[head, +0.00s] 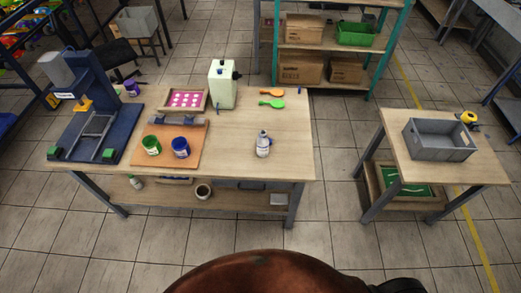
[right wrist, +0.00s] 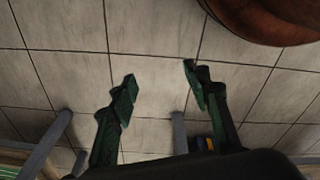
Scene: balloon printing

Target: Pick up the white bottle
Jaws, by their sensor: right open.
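The white bottle (head: 263,146) stands upright on the right part of the wooden worktable (head: 225,165), with clear tabletop around it. It has a grey top and a dark label. My right gripper (right wrist: 158,90) shows in the right wrist view, its two green fingers apart with nothing between them. It hangs over the tiled floor, away from the bottle. My left gripper is in neither view.
On the worktable stand a blue press (head: 85,120), green (head: 151,145) and blue (head: 181,147) jars on an orange board, a pale green canister (head: 222,85) and two paddles (head: 271,98). A side table (head: 470,165) with a grey crate (head: 439,152) stands right, across a floor gap.

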